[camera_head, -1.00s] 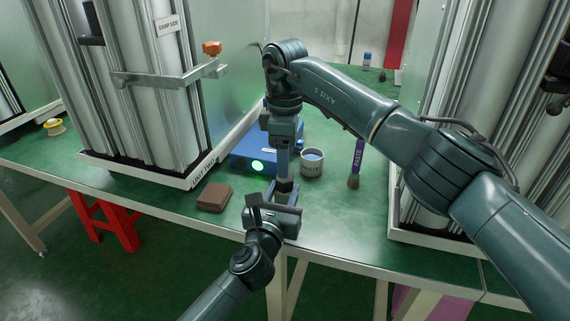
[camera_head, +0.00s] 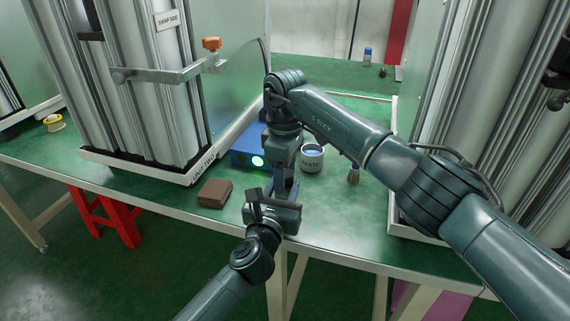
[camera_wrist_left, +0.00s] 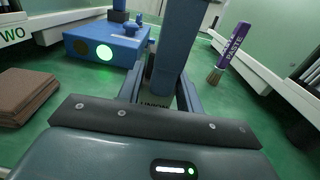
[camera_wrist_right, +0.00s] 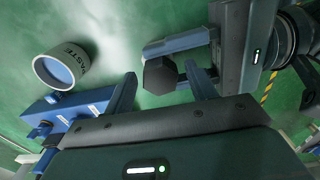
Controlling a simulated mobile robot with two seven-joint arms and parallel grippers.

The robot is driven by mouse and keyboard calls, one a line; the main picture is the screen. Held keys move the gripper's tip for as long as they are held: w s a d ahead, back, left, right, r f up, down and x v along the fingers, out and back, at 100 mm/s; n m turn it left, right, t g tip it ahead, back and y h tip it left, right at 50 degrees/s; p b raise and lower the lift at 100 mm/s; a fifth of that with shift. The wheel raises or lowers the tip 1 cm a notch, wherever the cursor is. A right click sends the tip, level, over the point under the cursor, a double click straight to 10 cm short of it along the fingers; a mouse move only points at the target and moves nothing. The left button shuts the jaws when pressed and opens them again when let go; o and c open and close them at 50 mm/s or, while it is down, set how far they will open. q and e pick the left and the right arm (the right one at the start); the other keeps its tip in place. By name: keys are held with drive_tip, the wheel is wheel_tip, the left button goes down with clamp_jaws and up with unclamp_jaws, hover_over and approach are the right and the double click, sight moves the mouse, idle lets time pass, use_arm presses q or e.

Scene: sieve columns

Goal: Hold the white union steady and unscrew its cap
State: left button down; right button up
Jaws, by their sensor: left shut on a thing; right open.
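The white union (camera_wrist_left: 157,104) shows as a small pale piece with part of its label between the fingers of my left gripper (camera_wrist_left: 158,94). The left gripper is shut on it, above the front of the green table. The dark six-sided cap (camera_wrist_right: 159,75) shows end-on in the right wrist view, beside the left gripper's blue fingers. My right gripper (camera_head: 281,183) points down from above. It is open, its fingers on either side of the cap; I cannot tell whether they touch it. In the head view the grippers hide the union and cap.
A blue box (camera_head: 246,150) with a lit green disc stands behind the grippers. A paste cup (camera_head: 312,160) and a brush (camera_head: 353,174) stand to the right.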

drive_tip(key=shift+c, duration=0.2)
drive_tip(key=c, duration=1)
drive_tip(key=n, duration=0.3)
drive_tip(key=o, duration=1.1)
drive_tip(key=shift+r, duration=0.1)
